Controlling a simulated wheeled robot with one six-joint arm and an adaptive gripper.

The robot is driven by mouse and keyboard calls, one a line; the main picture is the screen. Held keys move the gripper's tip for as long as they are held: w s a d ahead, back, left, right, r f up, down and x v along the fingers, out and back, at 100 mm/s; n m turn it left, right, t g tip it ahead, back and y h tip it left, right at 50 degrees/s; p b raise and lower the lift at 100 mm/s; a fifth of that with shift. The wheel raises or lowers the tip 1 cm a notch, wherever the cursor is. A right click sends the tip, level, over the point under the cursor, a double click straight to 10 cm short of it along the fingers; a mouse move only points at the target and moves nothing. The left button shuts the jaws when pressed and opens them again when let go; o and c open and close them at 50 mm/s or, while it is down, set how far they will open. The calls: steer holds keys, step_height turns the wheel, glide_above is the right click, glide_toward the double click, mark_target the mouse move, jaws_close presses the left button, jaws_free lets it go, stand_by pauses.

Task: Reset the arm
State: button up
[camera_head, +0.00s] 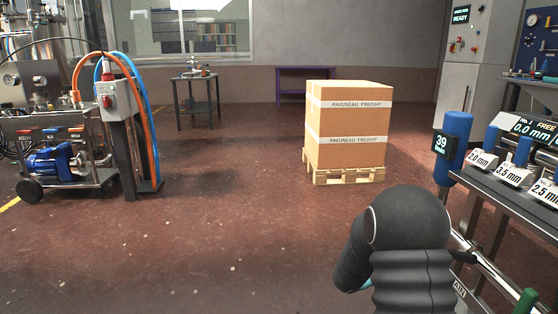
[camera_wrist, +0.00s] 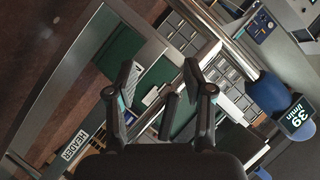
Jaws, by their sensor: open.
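My gripper (camera_wrist: 160,85) shows in the wrist view with its two dark fingers apart and nothing between them. Behind the fingers, at a tilt, are a grey-framed bench with a green surface and grey compartments. How far the fingers are from it I cannot tell. In the head view my black arm (camera_head: 410,245) rises at the lower right, and the gripper itself is not visible there.
A workbench (camera_head: 505,200) with labelled blue units stands at the right, beside a blue cylinder (camera_head: 453,145) reading 39. A pallet (camera_head: 345,175) with stacked cartons (camera_head: 350,125) stands ahead. A pump cart (camera_head: 60,165) is at the left. The middle floor is clear.

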steer(key=a+n+t+y, duration=0.2)
steer(key=a+n+y, duration=0.6)
steer(key=a, duration=0.4)
steer(key=s+a+r+n+g+y+p, duration=0.2)
steer(key=s+a+r+n+y, duration=0.3)
steer(key=a, duration=0.3)
steer(key=s+a+r+n+g+p, duration=0.15)
steer(key=s+r+n, duration=0.3)
steer(key=s, duration=0.65)
steer(key=s+a+r+n+g+p, duration=0.1)
steer(key=s+r+n+g+p, duration=0.3)
steer(key=s, duration=0.7)
steer(key=s+d+r+t+p, duration=0.1)
steer(key=s+r+t, duration=0.3)
steer(key=s+r, duration=0.5)
steer(key=shift+d+r+n+h, duration=0.4)
steer(key=shift+d+r+n, duration=0.1)
steer(key=shift+r, duration=1.15)
